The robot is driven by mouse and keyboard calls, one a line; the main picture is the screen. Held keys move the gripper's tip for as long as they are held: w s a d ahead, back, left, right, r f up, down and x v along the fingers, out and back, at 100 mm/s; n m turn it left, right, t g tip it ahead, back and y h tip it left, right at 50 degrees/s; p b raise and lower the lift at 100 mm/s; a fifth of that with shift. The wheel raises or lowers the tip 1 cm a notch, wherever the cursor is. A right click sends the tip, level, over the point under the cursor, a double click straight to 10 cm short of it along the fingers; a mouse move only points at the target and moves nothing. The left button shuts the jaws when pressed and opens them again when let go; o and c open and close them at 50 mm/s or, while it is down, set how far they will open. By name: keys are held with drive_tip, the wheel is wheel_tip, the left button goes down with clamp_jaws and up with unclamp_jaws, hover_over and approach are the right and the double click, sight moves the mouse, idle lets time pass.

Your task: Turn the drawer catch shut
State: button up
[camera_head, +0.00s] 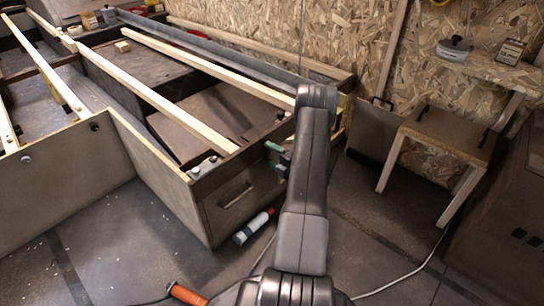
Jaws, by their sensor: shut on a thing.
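The drawer front (212,214) is a grey-brown panel with a handle slot, set in the end of the low wooden frame. It looks closed, flush with the frame around it. The drawer catch (274,147) shows as a small green piece at the upper right of that end. My gripper (284,158) is at the catch, shut on it. My dark arm covers most of the gripper and the right part of the frame end. The exact angle of the catch is hard to tell at this size.
Light wooden slats (150,95) lie across the frame. A bottle (253,226) with a red end lies on the floor below the drawer. A small wooden bench (450,133) stands at the right by the chipboard wall (290,35). A cable (410,270) crosses the floor.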

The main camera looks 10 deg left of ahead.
idle(0.3)
drive_tip(key=o, duration=1)
drive_tip(key=shift+d, duration=0.1)
drive_tip(key=p+v, duration=0.3)
drive_tip(key=v, duration=1)
drive_tip(key=shift+s+d+p, duration=0.25)
drive_tip(key=shift+d+p, duration=0.05)
drive_tip(key=shift+p, duration=0.1)
